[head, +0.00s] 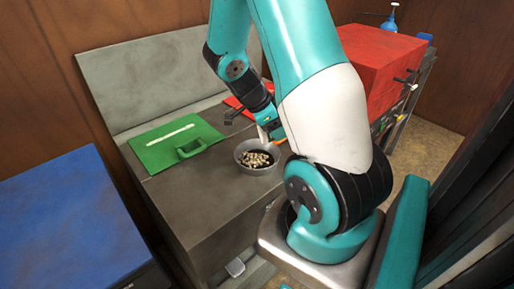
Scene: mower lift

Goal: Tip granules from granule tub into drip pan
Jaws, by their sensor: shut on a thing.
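A round grey bowl-shaped vessel (243,165) stands on the grey bench, right of a green board. Pale granules (258,159) lie in it over a dark inside. I cannot tell for sure whether it is the drip pan or the granule tub. My gripper (266,133) points down at the vessel's back rim. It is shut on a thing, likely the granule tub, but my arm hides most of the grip. A small orange piece (281,141) shows just right of the fingers. Whether the fingers touch the rim cannot be told.
A green board (170,147) with a handle and a white strip lies on the bench (205,200). A red item (235,103) lies behind my wrist. A blue-topped box (65,225) stands at the left. A red box (382,65) and a blue bottle (391,18) are at the right.

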